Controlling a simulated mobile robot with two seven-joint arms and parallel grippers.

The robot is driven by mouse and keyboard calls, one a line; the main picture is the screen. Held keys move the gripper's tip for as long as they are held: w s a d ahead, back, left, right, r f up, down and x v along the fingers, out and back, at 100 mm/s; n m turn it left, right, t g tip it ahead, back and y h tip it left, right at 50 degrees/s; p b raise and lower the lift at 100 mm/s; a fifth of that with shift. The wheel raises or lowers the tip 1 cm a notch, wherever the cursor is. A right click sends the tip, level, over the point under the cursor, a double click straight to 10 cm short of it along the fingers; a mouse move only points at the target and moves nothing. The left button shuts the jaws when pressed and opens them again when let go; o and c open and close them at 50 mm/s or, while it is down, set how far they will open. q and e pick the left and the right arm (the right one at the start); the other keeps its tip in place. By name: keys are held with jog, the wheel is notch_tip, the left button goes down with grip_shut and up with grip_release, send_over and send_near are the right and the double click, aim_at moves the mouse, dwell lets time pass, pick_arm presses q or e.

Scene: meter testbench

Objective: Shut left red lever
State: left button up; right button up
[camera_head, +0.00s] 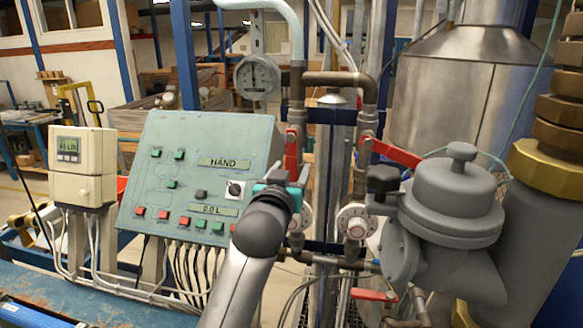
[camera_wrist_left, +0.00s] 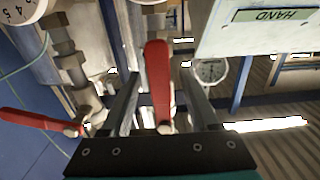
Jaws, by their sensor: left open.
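The left red lever (camera_head: 291,152) stands upright on the left pipe in the head view. My left gripper (camera_head: 292,178) is at its lower part, with the arm coming up from below and hiding some of the pipe there. In the left wrist view, the left red lever (camera_wrist_left: 157,75) shows between the two open fingers of my left gripper (camera_wrist_left: 163,98), with a gap on each side. The right red lever (camera_head: 396,152) slants down to the right from the right pipe. It also shows at the left of the wrist view (camera_wrist_left: 38,121). My right gripper is not in view.
A green control panel (camera_head: 190,185) with buttons and displays stands left of my arm. A round gauge (camera_head: 257,76) is above it. White dials (camera_head: 355,221) sit on the pipes below the levers. A big grey meter body (camera_head: 455,210) stands close at the right.

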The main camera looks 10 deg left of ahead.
pick_arm(q)
jog(key=shift+w, duration=0.35)
grip_shut()
dwell(0.4)
dwell(0.9)
